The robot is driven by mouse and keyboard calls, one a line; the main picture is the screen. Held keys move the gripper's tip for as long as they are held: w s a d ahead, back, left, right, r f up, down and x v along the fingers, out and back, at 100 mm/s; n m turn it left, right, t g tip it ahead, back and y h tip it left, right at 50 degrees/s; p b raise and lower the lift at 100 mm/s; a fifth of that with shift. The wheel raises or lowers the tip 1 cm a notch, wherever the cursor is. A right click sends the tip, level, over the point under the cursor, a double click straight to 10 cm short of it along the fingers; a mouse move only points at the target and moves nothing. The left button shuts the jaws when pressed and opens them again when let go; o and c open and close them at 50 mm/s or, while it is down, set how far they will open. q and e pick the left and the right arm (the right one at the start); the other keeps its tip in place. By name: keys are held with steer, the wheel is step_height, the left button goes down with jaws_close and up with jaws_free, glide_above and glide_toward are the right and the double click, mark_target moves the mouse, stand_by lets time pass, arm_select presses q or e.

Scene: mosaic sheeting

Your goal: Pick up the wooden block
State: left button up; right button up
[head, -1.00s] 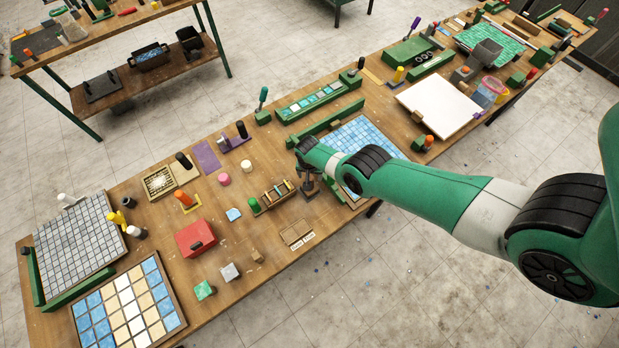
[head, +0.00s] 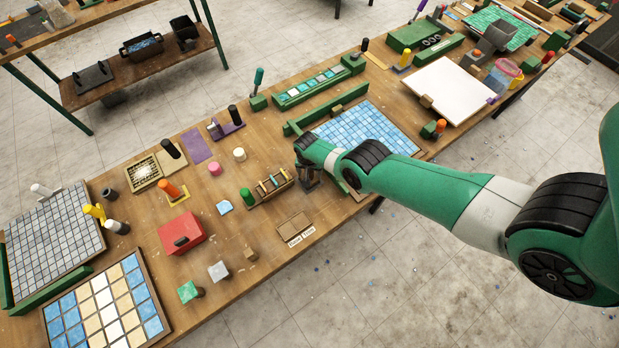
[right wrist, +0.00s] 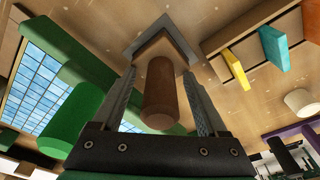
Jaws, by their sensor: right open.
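A small wooden block (head: 250,254) stands near the front edge of the table, right of a light grey block (head: 218,271). My right gripper (head: 307,182) is low over the table, to the right of and behind that block, just right of a wooden rack (head: 268,188). In the right wrist view its jaws (right wrist: 158,72) are open, with a brown cylinder (right wrist: 160,95) between or beyond the fingers. The cylinder rises from a grey-edged, pointed base; whether the fingers touch it I cannot tell. My left gripper is out of view.
A blue tile sheet (head: 375,125) and a green rail (head: 325,110) lie behind and right of my right gripper. A flat wooden tray (head: 293,226) lies in front. A red box (head: 181,234) stands to the left. Bare tabletop shows between these.

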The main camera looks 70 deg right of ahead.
jaws_close()
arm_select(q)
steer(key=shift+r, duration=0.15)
arm_select(e)
steer(key=shift+r, duration=0.1)
